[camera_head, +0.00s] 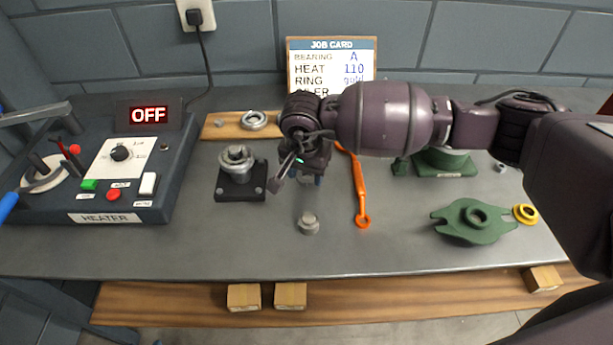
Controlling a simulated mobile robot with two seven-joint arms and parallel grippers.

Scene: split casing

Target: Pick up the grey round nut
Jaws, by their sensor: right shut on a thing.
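My right gripper (309,178) hangs above the middle of the table, fingers pointing down. It is shut on a small grey piece, seemingly the grey round nut, but the wrist and fingers hide nearly all of it, so its shape cannot be told. A small grey stepped round piece (308,223) stands on the table just in front of the gripper, apart from it. A grey ringed part sits on a dark block (241,187) left of the gripper.
The heater (105,217), its display reading OFF, fills the left. A wooden board (218,131) with a ring (254,120) lies behind. An orange spanner (360,190), green casing parts (473,221) and a yellow ring (525,213) lie right. The front middle is clear.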

